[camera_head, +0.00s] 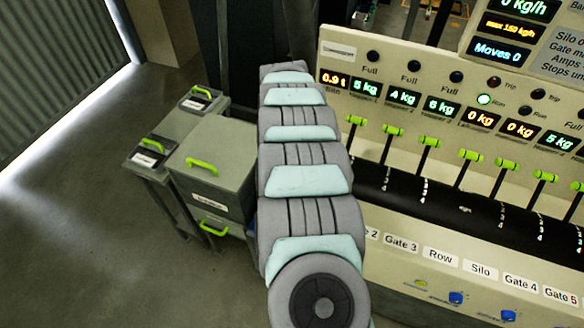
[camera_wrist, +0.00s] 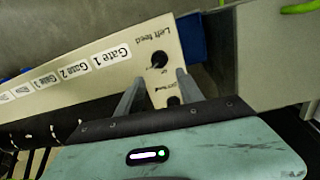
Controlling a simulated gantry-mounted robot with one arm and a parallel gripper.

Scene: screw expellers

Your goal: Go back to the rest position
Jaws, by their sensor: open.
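My gripper (camera_wrist: 160,77) shows in the wrist view with its two grey fingers apart and nothing between them. Its fingertips point at the end of a cream panel (camera_wrist: 112,76). A black knob (camera_wrist: 159,61) labelled "Left feed" is seen between the fingertips. Whether the fingers touch it I cannot tell.
In the head view the control panel (camera_head: 345,55) with several green-tipped levers (camera_head: 470,155) stands to the right of my arm. Grey bins with green handles (camera_head: 215,155) stand to the left. The floor (camera_head: 80,230) at the far left is clear. A blue part (camera_wrist: 190,38) shows beyond the panel's end.

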